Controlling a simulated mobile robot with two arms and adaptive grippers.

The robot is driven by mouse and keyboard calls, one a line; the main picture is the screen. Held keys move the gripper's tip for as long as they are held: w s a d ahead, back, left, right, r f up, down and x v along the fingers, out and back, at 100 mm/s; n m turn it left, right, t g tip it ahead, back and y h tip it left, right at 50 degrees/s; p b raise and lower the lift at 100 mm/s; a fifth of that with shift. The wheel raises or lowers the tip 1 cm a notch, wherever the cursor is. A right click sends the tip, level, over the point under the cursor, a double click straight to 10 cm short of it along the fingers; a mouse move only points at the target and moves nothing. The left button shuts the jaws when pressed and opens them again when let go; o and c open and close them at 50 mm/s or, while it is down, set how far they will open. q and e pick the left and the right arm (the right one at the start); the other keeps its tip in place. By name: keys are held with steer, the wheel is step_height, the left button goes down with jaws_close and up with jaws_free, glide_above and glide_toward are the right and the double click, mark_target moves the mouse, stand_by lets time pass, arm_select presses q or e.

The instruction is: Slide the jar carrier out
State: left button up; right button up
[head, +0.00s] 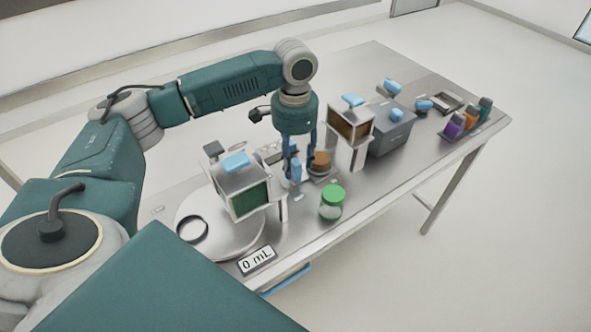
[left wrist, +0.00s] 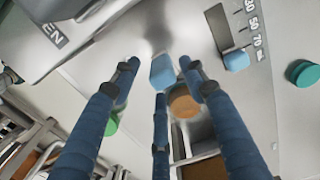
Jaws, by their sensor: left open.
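My left gripper (head: 299,166) points down over the middle of the table and is open. In the left wrist view its blue fingers (left wrist: 160,78) spread around a light-blue handle block (left wrist: 163,71), and I see no clear grip on it. That blue block (head: 296,171) also shows by the fingertips in the head view. A round orange-brown jar top (head: 321,158) sits just right of the fingers on a low grey holder (head: 326,177), which may be the jar carrier; it is partly hidden. The orange top also shows beside the fingers in the wrist view (left wrist: 184,104).
A dispenser with a green window (head: 247,201) stands left of the gripper, and one with a brown window (head: 351,127) right. A green-lidded jar (head: 332,201) stands near the front edge. A grey box (head: 390,128) and a rack of coloured bottles (head: 466,124) are farther right.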

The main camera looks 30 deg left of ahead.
mark_target(295, 172)
arm_select(q)
step_height(295, 172, down, 5)
steer(key=shift+w+r, duration=0.1)
steer(key=shift+w, duration=0.05)
steer(key=c, duration=0.5)
jaws_close()
steer(key=shift+p, duration=0.3)
steer(key=shift+s+a+r+p, duration=0.2)
steer(key=shift+s+p, duration=0.4)
steer(key=shift+p, duration=0.4)
steer(key=shift+s+a+f+p, duration=0.2)
steer(key=shift+s+p, duration=0.3)
steer(key=shift+f, duration=0.2)
arm_select(e)
steer(key=w+r, duration=0.1)
steer(key=r, duration=0.1)
steer(key=w+r, duration=0.1)
steer(key=w, duration=0.1)
steer(key=shift+a+r, duration=0.15)
steer(key=shift+r, duration=0.2)
